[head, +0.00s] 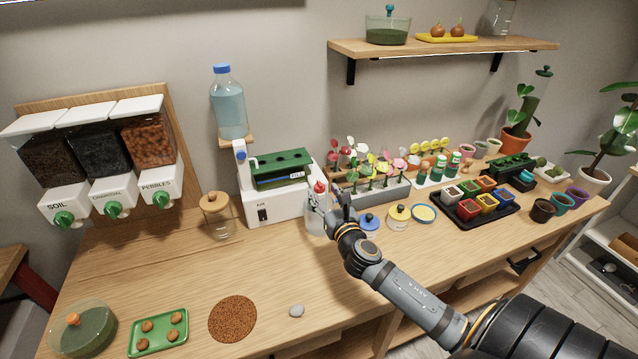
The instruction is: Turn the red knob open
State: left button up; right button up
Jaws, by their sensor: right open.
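The red knob (320,187) sits at the right end of the white watering machine (283,207), above a clear glass vessel (316,226). My right gripper (336,202) is open, just to the right of the red knob and partly in front of the vessel. Whether its fingers touch the knob is too small to tell. The knob's exact angle is also too small to read. My left gripper is not in view.
A cork-lidded jar (216,215) stands left of the machine. A blue-lidded jar (369,225) and a yellow-lidded jar (398,218) stand close right of my gripper. A planter (380,190) with colourful picks is behind it. The front middle of the table is mostly clear.

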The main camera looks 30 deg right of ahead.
aim_at(321, 189)
jog(key=x, duration=0.3)
jog(key=shift+w+r+p, duration=0.1)
jog(key=shift+w+p, duration=0.2)
jog(key=shift+w, duration=0.1)
jog(key=shift+w+d, duration=0.1)
jog(key=shift+w, duration=0.15)
jog(key=c, duration=0.5)
grip_shut()
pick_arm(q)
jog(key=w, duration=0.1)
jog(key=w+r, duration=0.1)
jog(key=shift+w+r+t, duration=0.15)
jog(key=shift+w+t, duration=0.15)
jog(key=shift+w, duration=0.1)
